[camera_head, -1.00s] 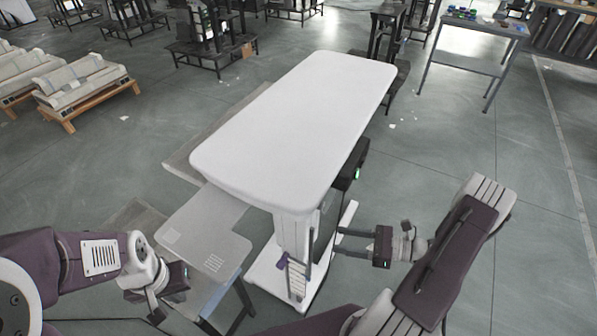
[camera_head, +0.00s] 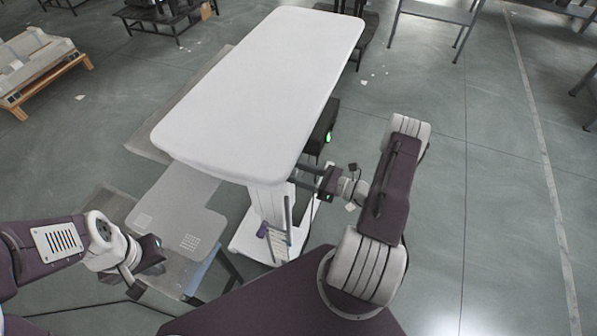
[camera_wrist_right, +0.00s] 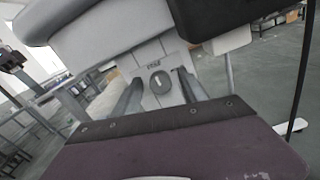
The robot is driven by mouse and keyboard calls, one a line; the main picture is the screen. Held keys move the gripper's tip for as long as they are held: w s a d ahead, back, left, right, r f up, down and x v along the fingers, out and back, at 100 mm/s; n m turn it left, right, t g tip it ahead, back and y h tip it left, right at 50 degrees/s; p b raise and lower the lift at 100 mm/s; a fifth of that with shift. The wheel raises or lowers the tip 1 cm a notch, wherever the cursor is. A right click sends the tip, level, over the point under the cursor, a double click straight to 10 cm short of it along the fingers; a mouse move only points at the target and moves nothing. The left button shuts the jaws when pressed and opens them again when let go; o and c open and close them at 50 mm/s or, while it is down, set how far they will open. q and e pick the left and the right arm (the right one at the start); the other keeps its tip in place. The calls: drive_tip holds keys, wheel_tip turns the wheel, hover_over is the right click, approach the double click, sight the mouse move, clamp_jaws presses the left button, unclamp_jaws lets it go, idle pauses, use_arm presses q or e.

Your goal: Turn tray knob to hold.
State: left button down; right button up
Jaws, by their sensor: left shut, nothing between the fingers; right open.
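A round grey knob (camera_wrist_right: 160,83) with a light pointer mark sits on a pale plate under small lettering in the right wrist view. The lettering is too small to read. My right gripper (camera_wrist_right: 158,92) is open, with one finger on each side of the knob in that view; I cannot tell whether they touch it. In the head view my right gripper (camera_head: 302,177) reaches from the right to the white column (camera_head: 268,207); the knob is hidden there. My left gripper (camera_head: 150,262) is shut and empty beside the low grey tray-like board (camera_head: 178,203).
A large white top (camera_head: 265,85) stands on the column and overhangs the right gripper. A black box (camera_head: 322,130) with a green light hangs beneath it. A black cable (camera_wrist_right: 303,70) runs down the right of the wrist view.

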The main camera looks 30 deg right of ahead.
clamp_jaws()
drive_tip(key=shift+m, duration=0.3)
drive_tip(key=m, duration=0.3)
drive_tip(key=shift+m, duration=0.3)
drive_tip(key=m, duration=0.3)
drive_tip(key=shift+m, duration=0.3)
drive_tip(key=m, duration=0.4)
drive_tip(key=shift+p, duration=0.35)
drive_tip(key=shift+w+f+m, duration=0.1)
drive_tip(key=shift+m, duration=2.1)
